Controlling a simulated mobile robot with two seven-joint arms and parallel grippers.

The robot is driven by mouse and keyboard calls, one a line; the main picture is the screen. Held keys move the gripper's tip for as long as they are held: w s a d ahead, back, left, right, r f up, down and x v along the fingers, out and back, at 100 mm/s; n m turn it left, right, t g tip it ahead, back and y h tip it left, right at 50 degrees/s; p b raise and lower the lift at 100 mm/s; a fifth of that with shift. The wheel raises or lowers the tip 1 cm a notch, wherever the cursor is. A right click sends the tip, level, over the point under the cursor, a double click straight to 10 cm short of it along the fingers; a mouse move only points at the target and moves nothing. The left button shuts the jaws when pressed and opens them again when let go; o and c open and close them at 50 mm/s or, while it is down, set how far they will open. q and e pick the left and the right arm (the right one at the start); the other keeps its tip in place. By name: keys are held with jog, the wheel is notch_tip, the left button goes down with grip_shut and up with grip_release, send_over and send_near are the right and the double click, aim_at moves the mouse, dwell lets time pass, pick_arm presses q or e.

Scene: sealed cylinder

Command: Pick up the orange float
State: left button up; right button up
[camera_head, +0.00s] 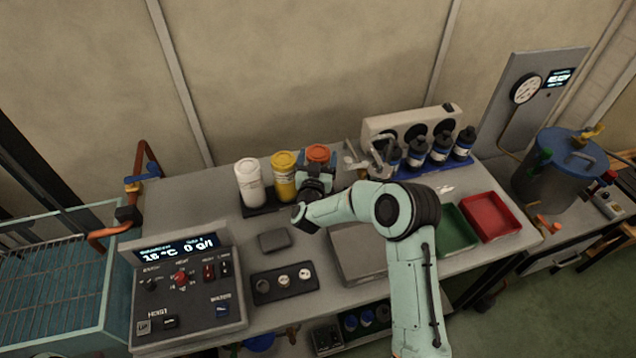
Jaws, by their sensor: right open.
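The orange float (318,153) appears as an orange-topped cylinder at the right end of a row with a white one (249,180) and a yellow one (284,175). They stand near the back of the grey bench (220,219). My right gripper (318,172) is open, right in front of the orange float, and hides most of its body. I cannot tell whether the fingers touch it. My left gripper is not in view.
A control panel (188,290) stands at the front left, with a dark tray (284,284) of small round pieces beside it. Dark bottles (441,147) stand at the back right. Green (455,231) and red (491,217) trays lie to the right.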

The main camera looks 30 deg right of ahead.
jog(key=c, duration=1.4)
jog(key=shift+r, duration=0.1)
jog(key=shift+c, duration=0.9)
jog(key=shift+r, duration=0.1)
